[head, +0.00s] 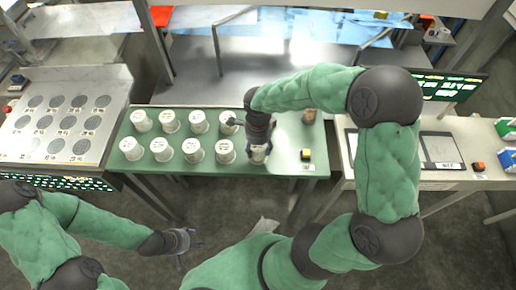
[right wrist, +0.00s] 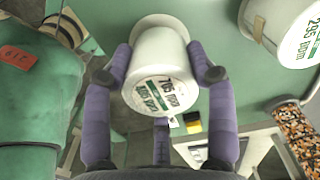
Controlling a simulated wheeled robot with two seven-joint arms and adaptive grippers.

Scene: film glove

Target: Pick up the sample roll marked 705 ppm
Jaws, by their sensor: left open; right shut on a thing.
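My right gripper (head: 259,143) is shut on a white sample roll (head: 259,157) at the right end of the front row on the green table. In the right wrist view its fingers (right wrist: 168,75) press on both sides of this roll (right wrist: 158,60). The label faces the camera upside down and seems to read 705 ppm. I cannot tell whether the roll is clear of the table. My left gripper (head: 186,241) is open and empty, low in front of the table.
Several other white rolls (head: 192,150) stand in two rows on the green table (head: 285,140). One marked 295 ppm (right wrist: 285,25) is close by in the right wrist view. A small yellow-black object (head: 306,154) lies right of the held roll. A perforated metal bench (head: 60,85) stands left.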

